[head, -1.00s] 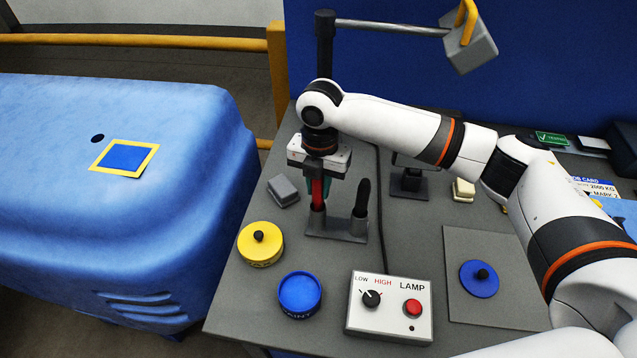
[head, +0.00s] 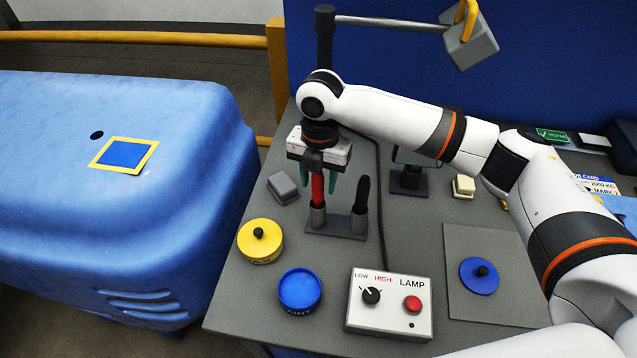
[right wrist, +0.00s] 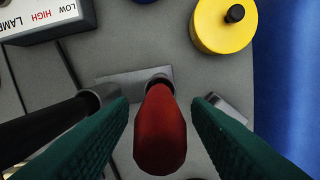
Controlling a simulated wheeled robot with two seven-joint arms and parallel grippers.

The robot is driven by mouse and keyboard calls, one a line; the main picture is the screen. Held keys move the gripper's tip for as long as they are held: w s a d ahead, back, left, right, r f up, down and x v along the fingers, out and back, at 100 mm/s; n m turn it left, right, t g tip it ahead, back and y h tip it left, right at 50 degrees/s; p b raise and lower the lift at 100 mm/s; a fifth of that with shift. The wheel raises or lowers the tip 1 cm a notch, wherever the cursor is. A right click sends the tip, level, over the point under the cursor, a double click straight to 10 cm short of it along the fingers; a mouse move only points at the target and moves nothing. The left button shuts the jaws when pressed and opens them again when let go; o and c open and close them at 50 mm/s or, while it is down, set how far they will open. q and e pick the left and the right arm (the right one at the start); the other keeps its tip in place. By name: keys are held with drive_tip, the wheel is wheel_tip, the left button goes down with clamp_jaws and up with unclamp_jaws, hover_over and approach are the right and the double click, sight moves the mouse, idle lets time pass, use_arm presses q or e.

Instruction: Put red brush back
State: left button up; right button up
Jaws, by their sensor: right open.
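The red brush (head: 317,188) stands upright in the left cup of the grey two-cup holder (head: 336,224). A black-handled brush (head: 361,194) stands in the right cup. My right gripper (head: 318,180) is above the holder, open, with its green fingers on either side of the red handle. In the right wrist view the red handle (right wrist: 160,130) lies between the two green fingers (right wrist: 160,118), with a gap on each side. The handle's lower end is inside the cup, so its bristles are hidden. My left gripper is not in view.
A yellow lidded tin (head: 260,242), an open blue paint tin (head: 299,291) and a lamp switch box (head: 390,304) stand in front of the holder. A grey block (head: 283,187) is left of it. A blue lid (head: 479,275) lies on a grey mat at right.

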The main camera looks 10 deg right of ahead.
drive_tip(key=r, duration=0.3)
drive_tip(key=r+b, duration=0.1)
drive_tip(key=r, duration=0.3)
drive_tip(key=r+b, duration=0.1)
drive_tip(key=r, duration=0.2)
drive_tip(key=shift+w+d+r, duration=0.15)
drive_tip(key=shift+w+r, duration=0.1)
